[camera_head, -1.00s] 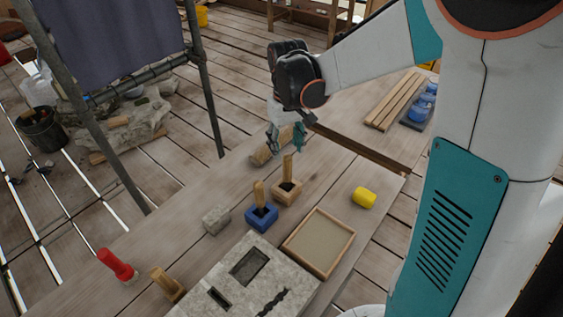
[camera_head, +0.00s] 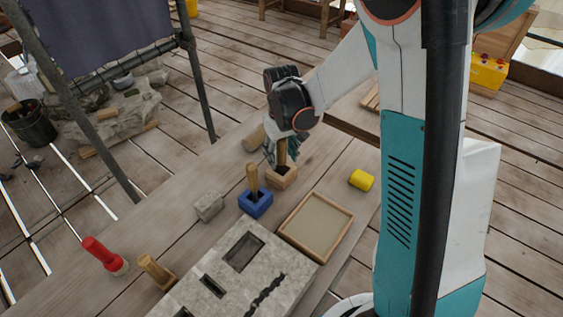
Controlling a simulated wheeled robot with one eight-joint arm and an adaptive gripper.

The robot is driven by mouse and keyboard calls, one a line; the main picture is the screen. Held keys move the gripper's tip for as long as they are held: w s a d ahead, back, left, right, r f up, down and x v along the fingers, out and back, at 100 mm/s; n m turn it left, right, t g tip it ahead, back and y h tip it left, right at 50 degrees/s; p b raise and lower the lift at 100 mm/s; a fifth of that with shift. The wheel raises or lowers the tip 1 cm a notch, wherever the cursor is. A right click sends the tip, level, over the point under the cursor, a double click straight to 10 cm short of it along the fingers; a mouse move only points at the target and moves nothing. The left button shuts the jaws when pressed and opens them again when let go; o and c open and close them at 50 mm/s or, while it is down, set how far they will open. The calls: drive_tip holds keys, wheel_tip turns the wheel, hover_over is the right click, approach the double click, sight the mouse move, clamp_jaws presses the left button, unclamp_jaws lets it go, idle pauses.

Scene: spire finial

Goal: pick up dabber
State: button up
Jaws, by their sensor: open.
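My gripper (camera_head: 282,152) is open, pointing down above a tan wooden block (camera_head: 281,177). An upright wooden handle (camera_head: 282,155) stands in this block, and my fingers are beside its upper part; I cannot tell if they touch it. A similar wooden handle (camera_head: 252,178) stands in a blue block (camera_head: 256,204) just to the left. A red-handled tool (camera_head: 104,254) with a pale end lies at the lower left. No label shows which of these is the dabber.
A carved stone slab (camera_head: 222,295), a shallow framed tray (camera_head: 317,225) and a small stone block (camera_head: 209,206) are on the workbench. A yellow cylinder (camera_head: 362,180) lies at the right. A wooden log (camera_head: 253,138) lies behind my gripper. Another wooden tool (camera_head: 155,270) is at the front left.

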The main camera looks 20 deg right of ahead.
drive_tip(key=shift+f, duration=0.35)
clamp_jaws()
drive_tip(key=shift+r, duration=0.1)
